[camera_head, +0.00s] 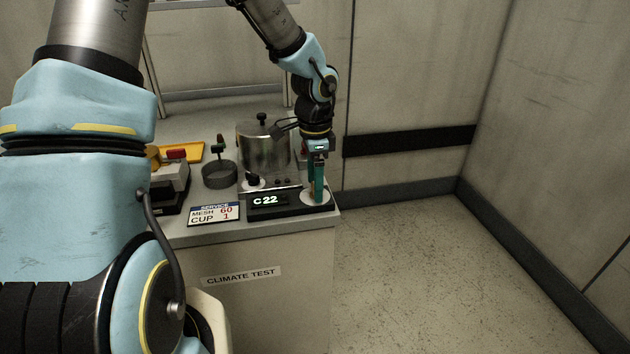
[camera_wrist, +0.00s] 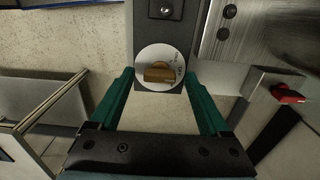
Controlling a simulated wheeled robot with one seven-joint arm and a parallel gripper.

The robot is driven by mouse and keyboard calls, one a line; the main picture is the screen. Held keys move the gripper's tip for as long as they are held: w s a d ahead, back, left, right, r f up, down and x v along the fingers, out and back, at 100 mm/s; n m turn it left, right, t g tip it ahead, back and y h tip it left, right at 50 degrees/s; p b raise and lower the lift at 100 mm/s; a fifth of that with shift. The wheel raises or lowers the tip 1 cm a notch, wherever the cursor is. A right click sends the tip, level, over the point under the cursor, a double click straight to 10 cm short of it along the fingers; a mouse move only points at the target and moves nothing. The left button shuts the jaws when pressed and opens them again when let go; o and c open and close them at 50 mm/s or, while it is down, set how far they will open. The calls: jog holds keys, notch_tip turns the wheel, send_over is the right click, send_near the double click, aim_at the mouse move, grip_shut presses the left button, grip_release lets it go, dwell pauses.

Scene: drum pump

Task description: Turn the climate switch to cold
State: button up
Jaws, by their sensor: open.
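The climate switch (camera_wrist: 158,72) is a brown knob on a round white dial (camera_wrist: 150,55) with small lettering that I cannot read. In the wrist view it lies just beyond and between the fingertips of my gripper (camera_wrist: 158,80), whose two green fingers are apart. In the head view my gripper (camera_head: 316,195) points down over the white dial at the right end of the dark control unit, and its fingers hide the knob. The unit's display (camera_head: 266,200) reads "C 22". I cannot tell whether the fingers touch the knob.
A metal pot (camera_head: 263,150) with a lid stands behind the unit. A dark round cup (camera_head: 219,174), a service sign (camera_head: 214,213) reading "MESH 60 CUP 1" and a yellow tray (camera_head: 187,152) are to the left. The counter (camera_head: 275,235) ends just right of the dial; open floor lies beyond.

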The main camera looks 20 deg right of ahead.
jog(key=shift+c, duration=0.2)
grip_shut()
dwell(0.3)
jog(key=shift+n, duration=0.3)
jog(key=n+b, duration=0.1)
jog(key=n, duration=0.3)
jog(key=shift+n+b, duration=0.75)
jog(key=shift+n, duration=1.35)
jog(key=shift+o, duration=0.2)
grip_release()
